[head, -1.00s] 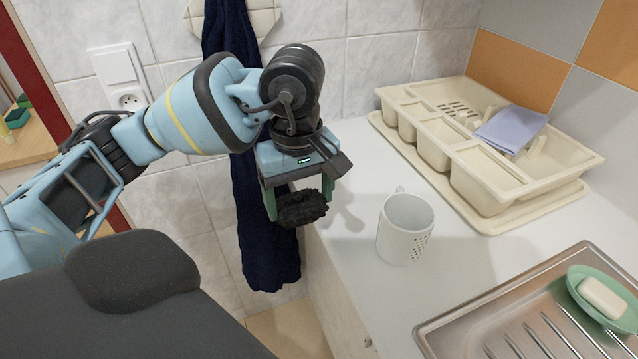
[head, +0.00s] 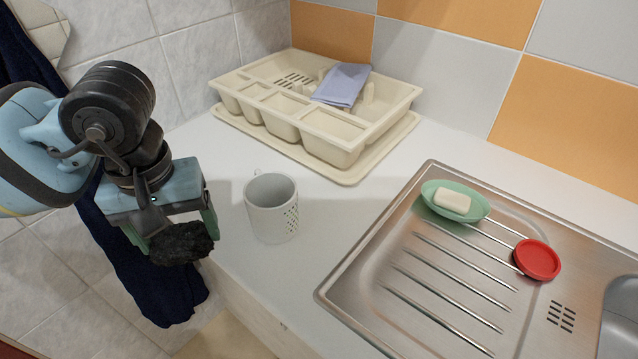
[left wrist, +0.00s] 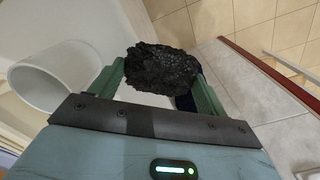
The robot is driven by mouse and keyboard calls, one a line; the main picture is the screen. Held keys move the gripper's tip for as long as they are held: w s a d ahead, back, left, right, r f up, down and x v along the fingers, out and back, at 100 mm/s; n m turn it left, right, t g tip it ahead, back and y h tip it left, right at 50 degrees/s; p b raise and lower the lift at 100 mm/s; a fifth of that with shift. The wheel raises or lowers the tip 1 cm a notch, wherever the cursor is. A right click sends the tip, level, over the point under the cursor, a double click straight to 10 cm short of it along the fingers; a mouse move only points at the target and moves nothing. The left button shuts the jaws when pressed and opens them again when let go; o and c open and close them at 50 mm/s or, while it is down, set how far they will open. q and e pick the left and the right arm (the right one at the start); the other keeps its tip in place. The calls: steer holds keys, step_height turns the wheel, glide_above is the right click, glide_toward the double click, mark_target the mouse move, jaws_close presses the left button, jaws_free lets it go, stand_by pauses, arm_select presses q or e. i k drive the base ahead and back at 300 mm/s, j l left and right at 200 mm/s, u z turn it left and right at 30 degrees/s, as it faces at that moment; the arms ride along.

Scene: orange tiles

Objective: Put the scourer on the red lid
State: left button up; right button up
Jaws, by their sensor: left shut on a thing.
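The scourer (head: 181,244) is a dark, rough, black pad. My left gripper (head: 178,236) is shut on it, with a green finger at each side, left of the counter's front edge. In the left wrist view the scourer (left wrist: 162,72) sits between the fingertips of the gripper (left wrist: 160,85). The red lid (head: 537,259) is a small round disc lying on the steel drainboard at the right of the head view, far from the gripper. My right gripper is in neither view.
A white perforated mug (head: 272,208) stands on the counter between the gripper and the steel drainboard (head: 400,312). A green dish (head: 478,208) with white soap (head: 452,202) lies beside the lid. A cream rack (head: 345,152) with a blue cloth (head: 341,84) stands behind. A dark towel (head: 150,290) hangs at left.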

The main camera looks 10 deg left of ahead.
mark_target(540, 257)
steer(key=k, duration=0.65)
steer(key=z, duration=1.5)
steer(key=i+j, duration=0.1)
steer(key=i, duration=0.25)
steer(key=i+j, duration=0.1)
steer(key=i, duration=0.25)
